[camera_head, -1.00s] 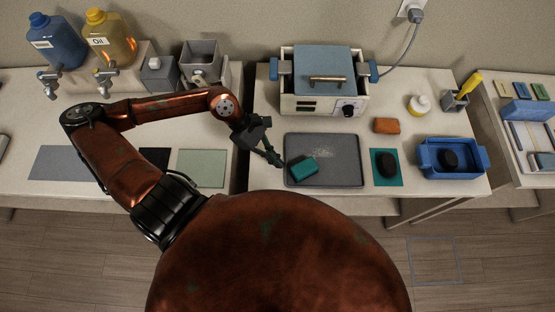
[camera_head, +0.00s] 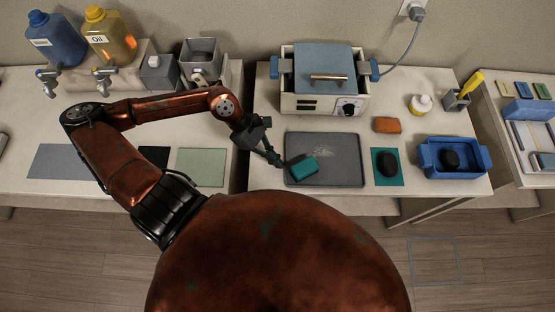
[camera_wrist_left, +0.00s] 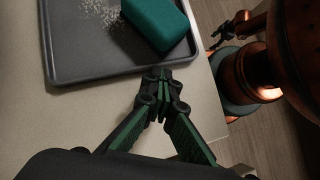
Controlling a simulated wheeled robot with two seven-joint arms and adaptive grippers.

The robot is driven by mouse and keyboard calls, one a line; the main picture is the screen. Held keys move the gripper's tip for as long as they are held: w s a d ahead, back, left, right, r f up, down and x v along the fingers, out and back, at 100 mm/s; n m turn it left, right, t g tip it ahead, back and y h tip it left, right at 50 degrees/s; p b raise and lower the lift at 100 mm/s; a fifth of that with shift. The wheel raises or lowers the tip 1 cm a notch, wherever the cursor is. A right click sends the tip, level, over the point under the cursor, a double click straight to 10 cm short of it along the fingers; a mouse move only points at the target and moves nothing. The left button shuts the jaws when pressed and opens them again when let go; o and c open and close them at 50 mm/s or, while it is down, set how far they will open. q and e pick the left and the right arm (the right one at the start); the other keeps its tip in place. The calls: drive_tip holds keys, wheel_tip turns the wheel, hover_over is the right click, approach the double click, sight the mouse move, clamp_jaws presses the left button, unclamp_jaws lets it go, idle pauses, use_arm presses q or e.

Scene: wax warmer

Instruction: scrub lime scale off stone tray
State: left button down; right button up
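The dark grey stone tray (camera_head: 340,177) lies flat on the worktop, and its rim also shows in the left wrist view (camera_wrist_left: 92,72). Pale lime scale specks (camera_head: 322,151) lie on its upper middle and show in the left wrist view (camera_wrist_left: 100,14). A teal scrubbing block (camera_head: 304,168) rests on the tray's left part and shows large in the left wrist view (camera_wrist_left: 160,22). My left gripper (camera_head: 277,163) is at the tray's left edge. Its fingertips (camera_wrist_left: 157,78) are together with nothing between them, apart from the block.
Behind the tray stands the wax warmer (camera_head: 323,95) with a blue lid. Right of the tray are an orange block (camera_head: 387,125), a dark stone (camera_head: 387,164) on a teal mat, and a blue tub (camera_head: 428,160) holding another dark stone. A pale green mat (camera_head: 202,168) lies left.

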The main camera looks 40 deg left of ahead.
use_arm(q)
drive_tip(key=shift+f, duration=0.1)
idle(0.5)
drive_tip(key=shift+s+a+p, duration=0.35)
drive_tip(key=shift+a+p, duration=0.1)
drive_tip(key=shift+a, duration=0.25)
drive_tip(key=shift+s+a, duration=0.2)
drive_tip(key=shift+a, duration=0.25)
drive_tip(key=shift+f, duration=0.45)
drive_tip(key=shift+w, duration=0.1)
idle(0.4)
drive_tip(key=shift+w+a+f+b, duration=0.1)
drive_tip(key=shift+w+a+b, duration=0.3)
drive_tip(key=shift+w, duration=0.2)
drive_tip(key=shift+w+a+b, duration=0.25)
drive_tip(key=shift+w+b, duration=0.2)
drive_tip(key=shift+w, duration=0.15)
drive_tip(key=shift+w+a, duration=0.25)
drive_tip(key=shift+w, duration=0.2)
